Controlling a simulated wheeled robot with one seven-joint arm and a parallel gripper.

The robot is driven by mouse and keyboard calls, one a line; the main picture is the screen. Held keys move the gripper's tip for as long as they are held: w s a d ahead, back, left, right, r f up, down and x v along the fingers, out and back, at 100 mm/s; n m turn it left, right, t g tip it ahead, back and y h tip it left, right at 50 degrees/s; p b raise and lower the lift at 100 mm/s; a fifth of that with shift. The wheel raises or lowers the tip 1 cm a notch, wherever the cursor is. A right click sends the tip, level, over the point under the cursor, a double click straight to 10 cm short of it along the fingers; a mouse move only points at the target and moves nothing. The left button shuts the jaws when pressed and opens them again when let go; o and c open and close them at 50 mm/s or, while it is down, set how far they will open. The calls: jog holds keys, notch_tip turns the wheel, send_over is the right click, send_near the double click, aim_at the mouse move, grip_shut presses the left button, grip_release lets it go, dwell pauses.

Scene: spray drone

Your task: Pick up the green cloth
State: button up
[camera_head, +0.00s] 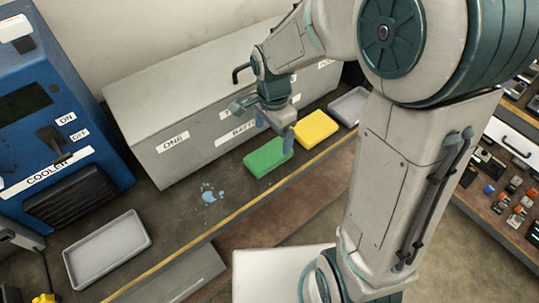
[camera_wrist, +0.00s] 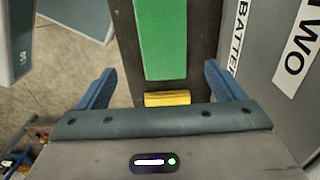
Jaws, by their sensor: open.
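The green cloth (camera_head: 267,158) is a flat folded rectangle lying on the dark bench top, near its yellow front edge. In the wrist view the green cloth (camera_wrist: 162,38) extends from the top edge down into the space between my two blue fingers. My gripper (camera_head: 275,133) is above the bench by the far right end of the green cloth, and one finger overlaps that end in the head view. It is open and empty. I cannot tell the exact height of the fingertips over the cloth.
A yellow cloth (camera_head: 316,128) lies just right of the green one. A grey labelled box (camera_head: 200,110) stands close behind both. Grey trays lie at the right (camera_head: 349,106) and left (camera_head: 107,248). A blue spill (camera_head: 209,196) is on the bench, left of the green cloth. A blue cooler (camera_head: 50,120) stands far left.

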aim_at(269, 154)
notch_tip(269, 154, down, 3)
jog(key=shift+r, duration=0.1)
jog(key=f, duration=0.2)
jog(key=a+f, duration=0.1)
jog(key=f, duration=0.1)
jog(key=shift+f, duration=0.6)
jog(key=c, duration=1.1)
